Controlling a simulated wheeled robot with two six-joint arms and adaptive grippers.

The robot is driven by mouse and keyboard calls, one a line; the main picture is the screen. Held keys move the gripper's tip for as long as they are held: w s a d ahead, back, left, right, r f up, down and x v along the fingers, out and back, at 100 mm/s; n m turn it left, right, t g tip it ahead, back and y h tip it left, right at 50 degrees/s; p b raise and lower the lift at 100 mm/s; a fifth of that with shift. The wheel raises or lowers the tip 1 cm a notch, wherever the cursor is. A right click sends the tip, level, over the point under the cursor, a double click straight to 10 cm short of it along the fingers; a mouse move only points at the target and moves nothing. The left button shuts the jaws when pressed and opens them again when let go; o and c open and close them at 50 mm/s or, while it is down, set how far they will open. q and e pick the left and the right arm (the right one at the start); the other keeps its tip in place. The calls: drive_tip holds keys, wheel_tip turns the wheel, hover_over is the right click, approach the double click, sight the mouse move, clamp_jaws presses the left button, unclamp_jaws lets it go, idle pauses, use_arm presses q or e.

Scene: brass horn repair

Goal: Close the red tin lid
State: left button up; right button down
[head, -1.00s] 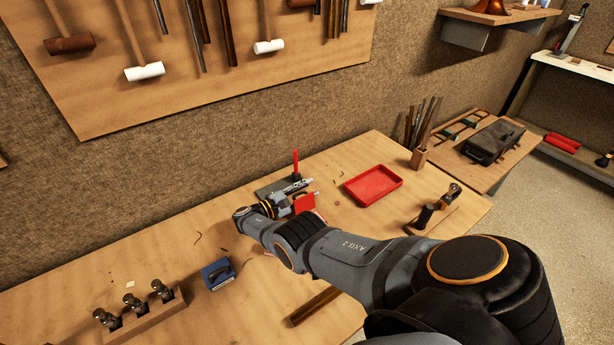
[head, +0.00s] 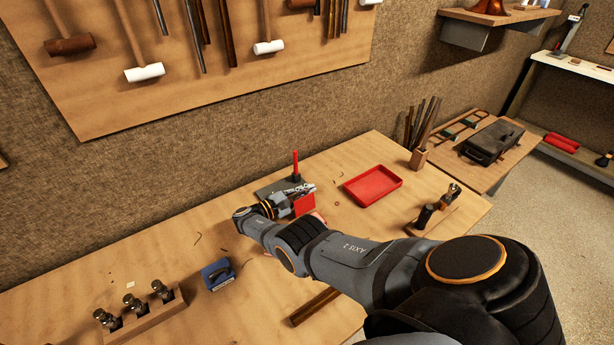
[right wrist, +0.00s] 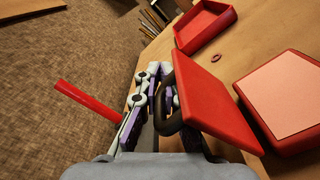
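The red tin lid (right wrist: 215,95) stands tilted up beside the red tin (right wrist: 290,95), which has a pale pinkish face. A dark loop handle (right wrist: 171,110) is on the lid's side toward my gripper. In the head view the lid (head: 305,204) shows as a small red panel; my arm hides most of the tin. My right gripper (right wrist: 154,85) has its fingers close together, just left of the handle and lid. I see nothing clearly held between them; whether they touch the handle is unclear. My left gripper is not in view.
A red stick (head: 295,163) stands upright behind my right gripper. A red tray (head: 373,185) lies to its right. A blue box (head: 217,274) and a wooden rack (head: 142,314) stand at the left. The bench between tray and wooden stand (head: 433,214) is clear.

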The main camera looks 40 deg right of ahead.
sight(313, 193)
drive_tip(key=shift+s+a+r+m+p, duration=0.1)
drive_tip(key=shift+s+r+m+p, duration=0.35)
drive_tip(key=shift+m+p, duration=0.3)
drive_tip(key=shift+s+r+m+p, duration=0.15)
drive_tip(key=shift+s+m+p, duration=0.2)
drive_tip(key=shift+m, duration=0.4)
drive_tip(key=shift+s+r+m, duration=0.15)
drive_tip(key=shift+s+m, duration=0.15)
drive_tip(key=shift+m, duration=0.5)
drive_tip(key=shift+s+a+r+m+p, duration=0.15)
drive_tip(key=shift+s+m, duration=0.15)
drive_tip(key=shift+m, duration=0.25)
drive_tip(key=shift+s+m+p, duration=0.15)
drive_tip(key=shift+s+m, duration=0.15)
drive_tip(key=shift+m, duration=0.25)
drive_tip(key=c, duration=1.4)
unclamp_jaws()
drive_tip(key=shift+c, duration=0.2)
